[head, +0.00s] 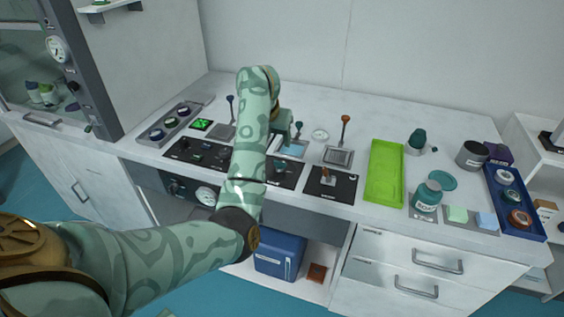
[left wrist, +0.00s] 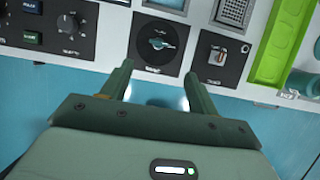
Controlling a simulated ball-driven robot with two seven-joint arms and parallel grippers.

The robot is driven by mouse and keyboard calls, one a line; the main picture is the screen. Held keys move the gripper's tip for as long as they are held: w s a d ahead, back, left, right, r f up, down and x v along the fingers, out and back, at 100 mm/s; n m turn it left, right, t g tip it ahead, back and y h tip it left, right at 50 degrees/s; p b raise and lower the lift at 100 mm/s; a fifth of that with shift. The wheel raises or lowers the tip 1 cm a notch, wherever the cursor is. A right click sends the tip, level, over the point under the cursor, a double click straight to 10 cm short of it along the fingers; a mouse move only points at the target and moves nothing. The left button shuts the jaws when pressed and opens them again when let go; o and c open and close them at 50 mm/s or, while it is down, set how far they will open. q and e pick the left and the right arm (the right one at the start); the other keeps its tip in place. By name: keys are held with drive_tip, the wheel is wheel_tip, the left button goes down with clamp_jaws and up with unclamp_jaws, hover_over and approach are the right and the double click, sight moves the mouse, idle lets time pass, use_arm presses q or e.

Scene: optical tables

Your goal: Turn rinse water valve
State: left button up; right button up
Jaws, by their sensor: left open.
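A black square panel with a round dial and a dark handle across it (left wrist: 157,43) lies straight ahead of my left gripper in the left wrist view. In the head view this panel (head: 284,170) is partly covered by my left forearm. Beside it, to the right, a second black panel carries an orange-brown handle (head: 328,180), also seen in the left wrist view (left wrist: 218,55). The labels are too small to read, so I cannot tell which is rinse water. My left gripper (left wrist: 158,72) is open and empty, its fingers apart on either side below the round dial. My right gripper is not in view.
A wider black knob panel (head: 200,152) lies to the left. A green tray (head: 384,172), a joystick with an orange knob (head: 344,130) and a teal bottle (head: 427,196) stand to the right. The back of the counter (head: 390,110) has free room.

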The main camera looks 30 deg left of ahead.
sight(280, 162)
use_arm(q)
drive_tip(key=b+x, duration=0.5)
drive_tip(key=x, duration=0.8)
drive_tip(key=shift+a+f+b, duration=0.1)
drive_tip(key=shift+b, duration=0.25)
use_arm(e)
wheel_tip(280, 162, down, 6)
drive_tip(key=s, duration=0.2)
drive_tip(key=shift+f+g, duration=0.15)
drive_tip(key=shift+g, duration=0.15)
use_arm(q)
drive_tip(key=c, duration=1)
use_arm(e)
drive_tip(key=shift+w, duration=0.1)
